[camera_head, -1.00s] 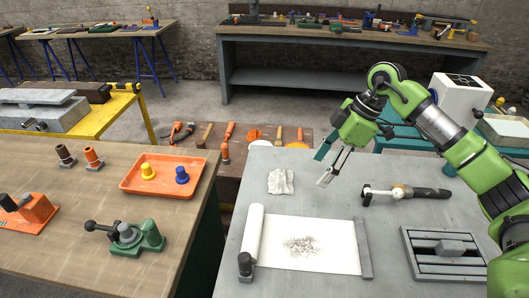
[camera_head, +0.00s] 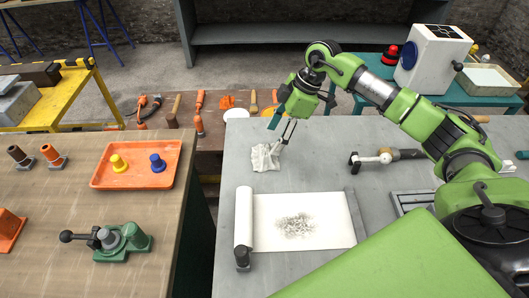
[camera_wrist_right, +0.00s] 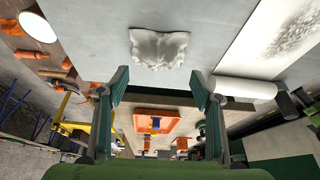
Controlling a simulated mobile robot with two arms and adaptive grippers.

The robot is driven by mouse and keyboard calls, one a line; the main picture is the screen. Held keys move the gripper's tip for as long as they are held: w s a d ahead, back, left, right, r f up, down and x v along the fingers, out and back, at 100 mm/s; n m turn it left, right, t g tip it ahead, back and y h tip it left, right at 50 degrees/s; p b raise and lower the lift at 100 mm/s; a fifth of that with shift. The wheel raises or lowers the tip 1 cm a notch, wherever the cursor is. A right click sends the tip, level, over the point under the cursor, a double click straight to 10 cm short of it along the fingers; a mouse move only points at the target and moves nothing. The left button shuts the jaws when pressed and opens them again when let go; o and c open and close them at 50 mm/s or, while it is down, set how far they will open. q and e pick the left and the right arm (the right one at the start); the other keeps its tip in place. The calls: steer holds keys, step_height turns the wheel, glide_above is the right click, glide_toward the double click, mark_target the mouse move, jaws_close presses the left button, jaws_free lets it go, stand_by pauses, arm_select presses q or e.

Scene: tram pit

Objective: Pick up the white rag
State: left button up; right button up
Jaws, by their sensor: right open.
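The white rag (camera_head: 265,158) lies crumpled on the grey table (camera_head: 320,180), near its far left part. In the right wrist view the rag (camera_wrist_right: 158,48) is ahead of the fingertips and roughly centred between them. My right gripper (camera_head: 279,134) is open above the rag's far side in the head view, with a fingertip overlapping it in the picture. In the right wrist view the two fingers of my right gripper (camera_wrist_right: 160,82) are wide apart with nothing between them. My left gripper is in neither view.
A paper roll (camera_head: 243,218) with a dark smudged sheet (camera_head: 330,225) lies in front of the rag. A grinder-like tool (camera_head: 400,155) lies to the right. The wooden table (camera_head: 60,215) on the left carries an orange tray (camera_head: 135,178) and a green clamp (camera_head: 125,242).

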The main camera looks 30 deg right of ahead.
mark_target(265, 149)
steer(key=shift+w+a+f+p, duration=0.15)
steer(key=shift+a+f+p, duration=0.2)
steer(key=shift+f, duration=0.1)
steer(key=p+x, duration=0.1)
steer(key=x, duration=0.2)
steer(key=shift+w+a+f+p, duration=0.1)
steer(key=shift+w+f+p, duration=0.05)
steer(key=shift+f+p, duration=0.15)
steer(key=shift+w+a+f, duration=0.15)
steer(key=shift+f, duration=0.25)
steer(key=shift+c, duration=0.4)
steer(key=c, duration=1.1)
